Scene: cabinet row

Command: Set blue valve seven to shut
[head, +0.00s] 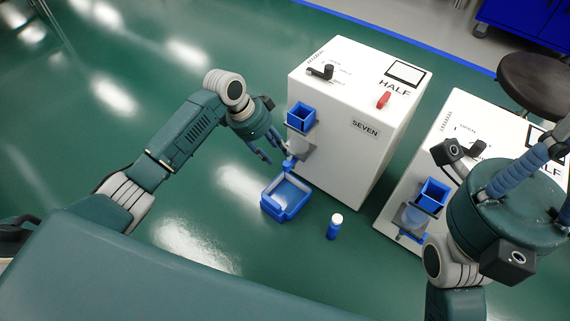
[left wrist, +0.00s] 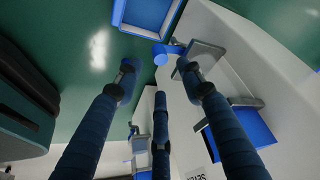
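The white cabinet marked SEVEN (head: 350,110) stands right of my left gripper (head: 267,154). Its front carries a blue square hopper (head: 301,115), a clear vessel (head: 299,145) and a small blue valve (head: 289,164) below. A sign on its top reads HALF. My left gripper is open, its fingers pointing down just left of the valve. In the left wrist view the spread fingers stand around a blue round valve end (left wrist: 161,59), with a gap visible. My right gripper (head: 535,170) is over the second cabinet at the right, partly cut off; its finger state is unclear.
A blue bin (head: 286,207) sits on the green floor below the valve. A blue bottle with a white cap (head: 335,226) stands to its right. A black knob (head: 322,72) and a red handle (head: 383,100) are on the cabinet top. The floor at left is clear.

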